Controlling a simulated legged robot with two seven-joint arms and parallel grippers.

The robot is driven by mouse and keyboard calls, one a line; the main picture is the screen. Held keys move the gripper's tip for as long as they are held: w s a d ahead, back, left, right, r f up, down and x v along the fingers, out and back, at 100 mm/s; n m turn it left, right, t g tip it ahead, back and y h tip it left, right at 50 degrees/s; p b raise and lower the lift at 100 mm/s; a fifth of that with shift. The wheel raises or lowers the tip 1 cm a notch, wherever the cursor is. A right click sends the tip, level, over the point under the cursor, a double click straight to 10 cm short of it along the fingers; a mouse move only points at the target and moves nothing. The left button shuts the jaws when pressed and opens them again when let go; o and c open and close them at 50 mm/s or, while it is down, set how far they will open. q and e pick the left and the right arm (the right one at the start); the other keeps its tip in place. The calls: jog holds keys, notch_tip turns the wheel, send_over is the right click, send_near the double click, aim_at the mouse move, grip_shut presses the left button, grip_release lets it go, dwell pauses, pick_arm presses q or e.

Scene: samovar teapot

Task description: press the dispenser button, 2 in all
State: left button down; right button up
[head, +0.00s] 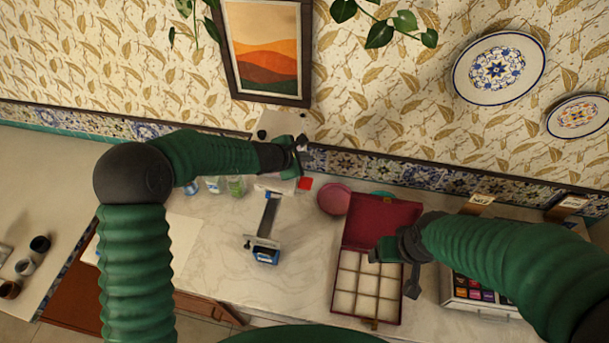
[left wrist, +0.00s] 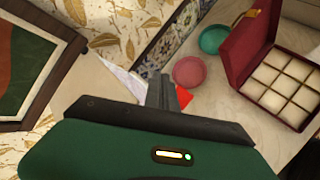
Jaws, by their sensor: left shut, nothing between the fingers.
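A pale dispenser-like body (head: 283,124) stands against the back wall, mostly hidden behind my left gripper. A small dark round part shows on its left side; I cannot tell whether this is the button. In the left wrist view the shut fingers (left wrist: 162,92) point down past a pale edge (left wrist: 126,80) and a red patch (left wrist: 184,96). My right gripper (head: 398,264) looks open and empty, over the right side of the red box.
A red box (head: 384,222) with a divided tray stands open at the right. A pink bowl (head: 334,199) is left of it. A blue-ended stand (head: 265,256), small bottles (head: 236,186) and a tea-packet case (head: 480,296) are on the counter. The front middle counter is clear.

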pick_arm(q)
jog(key=s, duration=0.1)
jog(key=b, duration=0.4)
send_over(304, 184)
jog(key=f, duration=0.5)
jog(key=shift+w, duration=0.25)
jog(key=f+b, duration=0.2)
jog(key=b, duration=0.1)
jog(key=f+b, duration=0.1)
jog(key=shift+s+d+f, duration=0.1)
jog(key=shift+s+f, duration=0.25)
jog(key=shift+f, duration=0.15)
jog(key=shift+w+a, duration=0.2)
pick_arm(e)
jog(key=s+x, duration=0.1)
jog(key=x, duration=0.7)
jog(key=shift+s+a+f, duration=0.2)
jog(key=shift+s+a, duration=0.1)
jog(key=shift+s, duration=0.3)
pick_arm(q)
jog(key=shift+s+d, duration=0.1)
pick_arm(e)
jog(key=shift+s+d, duration=0.1)
